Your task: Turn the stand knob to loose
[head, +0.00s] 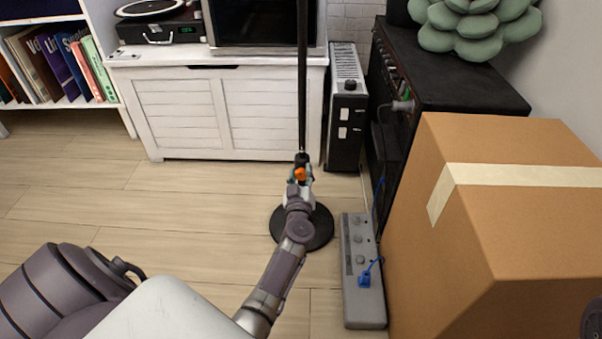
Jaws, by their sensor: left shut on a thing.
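The stand is a thin black pole (302,85) rising from a round black base (320,232) on the floor. An orange stand knob (299,174) shows low on the pole, at a dark collar. My left gripper (301,172) reaches up to the collar from below and is shut on the knob. Its fingers and wrist hide part of the knob and the lower pole. The knob's markings are too small to read.
A grey power strip (362,300) with a blue plug lies right of the base. A large cardboard box (500,215) stands further right. A white cabinet (185,110) and a black heater (346,120) stand behind. The wooden floor at left is clear.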

